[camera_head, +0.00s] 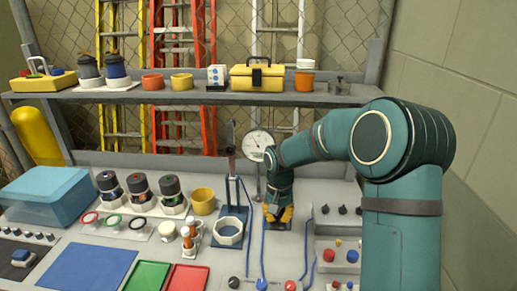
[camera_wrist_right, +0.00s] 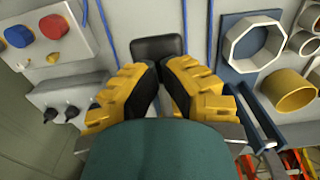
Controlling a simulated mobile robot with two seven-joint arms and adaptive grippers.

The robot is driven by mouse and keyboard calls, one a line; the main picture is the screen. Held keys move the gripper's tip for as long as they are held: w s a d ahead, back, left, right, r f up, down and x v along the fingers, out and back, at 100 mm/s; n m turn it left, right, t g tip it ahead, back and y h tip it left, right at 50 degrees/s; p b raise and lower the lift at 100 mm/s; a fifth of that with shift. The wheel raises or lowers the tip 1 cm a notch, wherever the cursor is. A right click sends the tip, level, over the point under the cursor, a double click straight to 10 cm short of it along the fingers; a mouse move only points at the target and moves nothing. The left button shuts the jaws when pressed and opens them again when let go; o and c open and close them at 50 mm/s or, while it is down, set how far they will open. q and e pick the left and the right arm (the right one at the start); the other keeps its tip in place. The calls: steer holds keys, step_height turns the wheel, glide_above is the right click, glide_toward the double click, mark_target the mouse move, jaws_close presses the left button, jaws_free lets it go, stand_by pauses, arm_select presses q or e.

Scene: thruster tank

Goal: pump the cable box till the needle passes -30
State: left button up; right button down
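The round white gauge (camera_head: 258,144) stands on a thin post behind my right gripper; its needle reading is too small to tell. My right gripper (camera_head: 278,214) points down at the bench, with yellow fingertips low beside a dark pad (camera_head: 278,224). In the right wrist view the dark pad (camera_wrist_right: 157,47) shows just beyond the fingertips (camera_wrist_right: 158,78), which lean towards each other; whether anything is held between them is hidden. An upright blue stand with a dark top (camera_head: 232,160) is left of the gripper. I cannot tell which thing is the cable box. My left gripper is out of view.
A white octagonal ring (camera_head: 228,231) and a yellow ring (camera_head: 203,201) lie left of the gripper. Blue cables (camera_head: 311,245) run on both sides of it. A panel with red and blue knobs (camera_head: 338,266) is at right. A shelf (camera_head: 190,97) crosses behind.

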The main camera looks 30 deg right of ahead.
step_height(320, 180, up, 11)
steer(key=p, duration=0.7)
steer(key=shift+p, duration=0.3)
